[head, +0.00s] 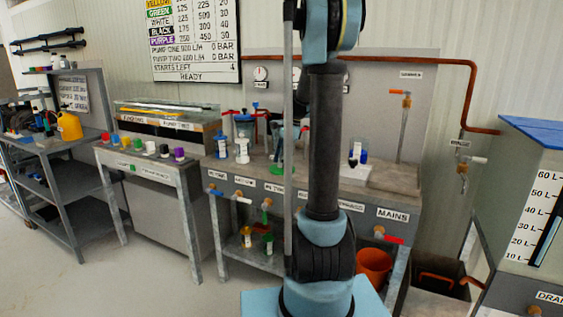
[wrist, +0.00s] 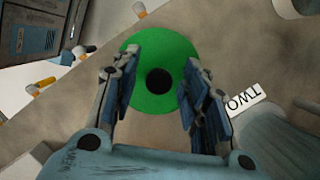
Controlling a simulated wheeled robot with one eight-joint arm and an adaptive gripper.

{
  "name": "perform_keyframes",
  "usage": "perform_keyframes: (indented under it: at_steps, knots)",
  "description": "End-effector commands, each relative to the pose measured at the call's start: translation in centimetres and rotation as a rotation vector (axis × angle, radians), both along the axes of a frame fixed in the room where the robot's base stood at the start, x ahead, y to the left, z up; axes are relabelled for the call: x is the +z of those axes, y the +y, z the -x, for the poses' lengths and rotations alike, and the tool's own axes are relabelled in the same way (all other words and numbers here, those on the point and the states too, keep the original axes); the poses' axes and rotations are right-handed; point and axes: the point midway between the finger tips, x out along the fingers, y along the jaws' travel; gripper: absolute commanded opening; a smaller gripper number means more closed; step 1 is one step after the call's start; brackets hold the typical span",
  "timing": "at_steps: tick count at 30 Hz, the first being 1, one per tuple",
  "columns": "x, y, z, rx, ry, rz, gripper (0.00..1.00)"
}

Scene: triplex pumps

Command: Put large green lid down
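The large green lid (wrist: 160,52) is a round green disc with a black knob at its middle. In the wrist view it appears flat on the bench top (wrist: 75,118), between and beyond my fingertips. My gripper (wrist: 160,62) is open, one finger at each side of the lid, with a gap on both sides of the knob. I cannot tell whether the fingers touch the lid.
A label reading TWO (wrist: 243,102) lies beside the lid. Valves line the bench front. A side table (head: 150,170) holds several coloured pieces. An orange bucket (head: 374,265) is below.

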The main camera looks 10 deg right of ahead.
Motion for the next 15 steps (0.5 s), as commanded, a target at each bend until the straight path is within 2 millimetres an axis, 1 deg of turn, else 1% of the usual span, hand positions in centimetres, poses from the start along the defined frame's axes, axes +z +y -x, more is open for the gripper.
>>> perform_keyframes:
  at_steps: [5, 8, 11, 15]
  knots:
    - [0.1, 0.0, 0.0, 0.0, 0.0, 0.0, 0.41]
    - [0.7, -0.1, 0.0, 0.0, 0.0, 0.0, 0.41]
    - [1.8, -0.5, -0.1, -0.001, 0.0, 0.0, 0.41]
    - [4.2, -1.0, -0.2, 0.001, 0.001, 0.0, 0.41]
